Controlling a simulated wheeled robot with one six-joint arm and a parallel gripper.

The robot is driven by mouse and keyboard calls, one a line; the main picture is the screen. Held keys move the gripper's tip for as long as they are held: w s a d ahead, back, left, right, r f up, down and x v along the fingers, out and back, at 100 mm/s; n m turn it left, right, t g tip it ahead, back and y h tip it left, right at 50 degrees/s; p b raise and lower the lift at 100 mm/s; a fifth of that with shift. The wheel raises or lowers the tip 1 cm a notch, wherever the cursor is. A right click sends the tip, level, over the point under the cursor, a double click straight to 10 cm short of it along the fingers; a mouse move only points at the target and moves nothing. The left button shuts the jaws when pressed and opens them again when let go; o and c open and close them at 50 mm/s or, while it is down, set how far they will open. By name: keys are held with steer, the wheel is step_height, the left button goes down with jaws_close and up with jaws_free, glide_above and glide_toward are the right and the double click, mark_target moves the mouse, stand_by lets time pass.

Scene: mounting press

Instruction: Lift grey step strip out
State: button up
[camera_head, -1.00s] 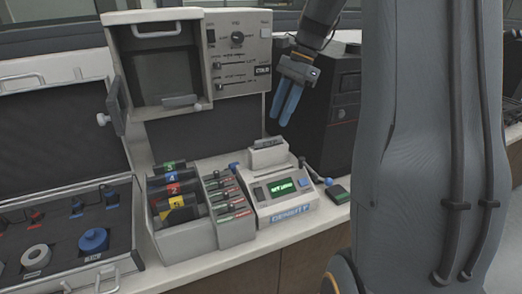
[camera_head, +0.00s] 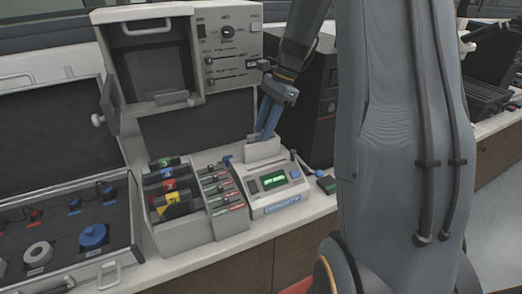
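A small light grey device (camera_head: 275,184) with a green lit display and a blue-lettered front stands on the counter. At its back is an upright slotted holder (camera_head: 263,151). My gripper (camera_head: 264,134) points down, with its two blue fingers at the top of this holder. The grey step strip cannot be made out clearly; the fingers cover the holder's top, where a grey edge showed earlier. Whether the fingers are closed on anything is too small to tell.
A rack (camera_head: 186,230) with coloured, numbered tabs stands left of the device, beside a row of sliders (camera_head: 222,202). An open case (camera_head: 65,262) lies at far left. A press-like cabinet (camera_head: 178,60) stands behind. A dark computer tower (camera_head: 322,115) is close behind right.

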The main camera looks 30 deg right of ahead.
jaws_close()
steer(key=shift+r, duration=0.1)
step_height(320, 180, up, 18)
steer(key=b, duration=0.4)
stand_by(0.5)
